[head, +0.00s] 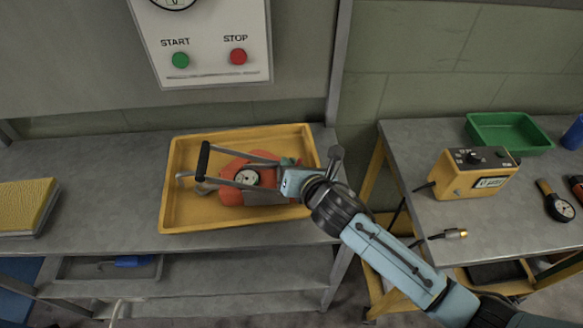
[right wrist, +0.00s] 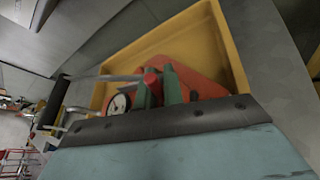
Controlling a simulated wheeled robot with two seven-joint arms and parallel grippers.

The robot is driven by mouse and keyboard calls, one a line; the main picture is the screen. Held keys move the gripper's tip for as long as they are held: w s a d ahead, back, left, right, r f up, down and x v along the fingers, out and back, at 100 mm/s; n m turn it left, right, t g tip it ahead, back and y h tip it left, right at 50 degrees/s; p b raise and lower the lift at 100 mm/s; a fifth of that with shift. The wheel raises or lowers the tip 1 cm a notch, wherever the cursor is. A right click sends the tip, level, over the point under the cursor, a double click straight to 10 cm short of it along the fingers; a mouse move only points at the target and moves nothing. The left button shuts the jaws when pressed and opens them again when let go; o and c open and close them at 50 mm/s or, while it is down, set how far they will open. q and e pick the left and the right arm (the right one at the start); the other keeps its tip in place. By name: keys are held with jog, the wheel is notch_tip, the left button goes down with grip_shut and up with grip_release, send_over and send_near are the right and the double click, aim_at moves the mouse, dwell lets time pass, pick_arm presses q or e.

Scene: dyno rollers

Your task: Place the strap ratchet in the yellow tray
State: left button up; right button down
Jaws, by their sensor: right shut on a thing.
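The yellow tray (head: 175,215) lies on the grey bench at the left of the head view. The strap ratchet (head: 203,160), a grey metal frame with a black handle bar, is over the tray's inside. My right gripper (head: 286,165) comes in from the right and is shut on the ratchet's right end. In the right wrist view its green fingers (right wrist: 157,88) close around a red part. The black handle (right wrist: 54,101) shows at the left there. I cannot tell whether the ratchet touches the tray floor. My left gripper is not in view.
A white-faced gauge (head: 247,177) and an orange-red piece (head: 228,165) show in the tray, partly behind the frame. A yellow pad (head: 25,205) lies left on the bench. The right table holds a yellow box (head: 472,175) and a green bin (head: 510,142). A gap separates bench and table.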

jog(key=shift+f, duration=0.35)
jog(key=c, duration=1.5)
grip_release()
jog(key=shift+f, duration=0.15)
jog(key=shift+s+d+r, duration=0.1)
jog(key=shift+s+r, duration=0.15)
jog(key=p+v, duration=0.1)
jog(key=v, duration=1)
jog(key=shift+s+r+p, duration=0.1)
jog(key=shift+s+p, duration=0.1)
jog(key=shift+p, duration=0.1)
